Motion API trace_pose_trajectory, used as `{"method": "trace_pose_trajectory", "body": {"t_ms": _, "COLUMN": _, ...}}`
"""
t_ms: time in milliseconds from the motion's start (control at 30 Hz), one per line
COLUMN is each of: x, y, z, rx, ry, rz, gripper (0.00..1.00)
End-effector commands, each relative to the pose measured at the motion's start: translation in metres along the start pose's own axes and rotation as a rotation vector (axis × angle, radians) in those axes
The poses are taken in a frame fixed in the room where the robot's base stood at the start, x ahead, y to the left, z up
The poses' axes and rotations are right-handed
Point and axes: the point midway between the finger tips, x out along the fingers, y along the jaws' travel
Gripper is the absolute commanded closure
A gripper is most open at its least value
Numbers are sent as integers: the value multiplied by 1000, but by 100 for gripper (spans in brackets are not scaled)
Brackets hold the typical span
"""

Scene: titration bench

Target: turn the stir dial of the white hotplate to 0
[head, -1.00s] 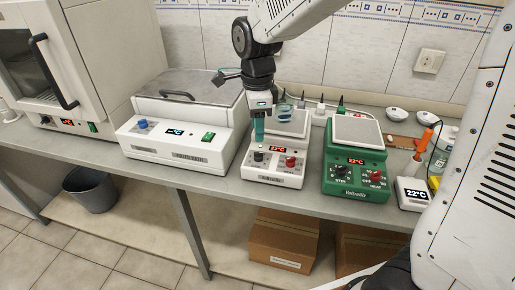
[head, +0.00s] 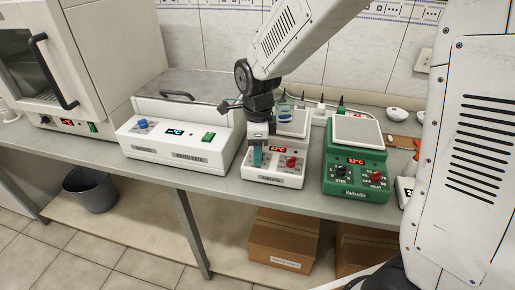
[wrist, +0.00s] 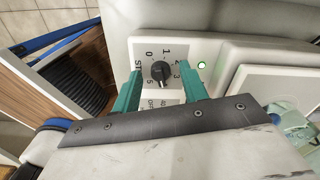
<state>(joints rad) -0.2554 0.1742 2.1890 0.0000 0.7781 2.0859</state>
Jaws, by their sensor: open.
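The white hotplate (head: 275,171) stands on the bench, with a red knob (head: 291,162) on its right and a red lit display. Its black stir dial (wrist: 160,71) shows in the wrist view on a white panel marked with numbers from 0 and the letters STIR. I cannot read clearly where its pointer sits. My gripper (wrist: 160,84) is open, its green fingers on the left and right of the dial. I cannot tell whether they touch it. In the head view my gripper (head: 257,157) hides the stir dial.
A green hotplate (head: 355,187) stands close on the right. The white water bath (head: 175,147) stands on the left. A glass vessel (head: 285,112) is behind my gripper, by the white hotplate's top. The bench front edge lies just before the hotplates.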

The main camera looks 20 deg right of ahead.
Motion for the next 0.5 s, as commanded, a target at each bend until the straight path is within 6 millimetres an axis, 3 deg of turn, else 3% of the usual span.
{"method": "trace_pose_trajectory", "body": {"t_ms": 67, "x": 0, "y": 0, "z": 0, "rx": 0, "ry": 0, "rz": 0, "gripper": 59}}
{"method": "trace_pose_trajectory", "body": {"t_ms": 200, "x": 0, "y": 0, "z": 0, "rx": 0, "ry": 0, "rz": 0, "gripper": 98}}
{"method": "trace_pose_trajectory", "body": {"t_ms": 500, "x": 0, "y": 0, "z": 0, "rx": -20, "ry": 0, "rz": 0, "gripper": 100}}
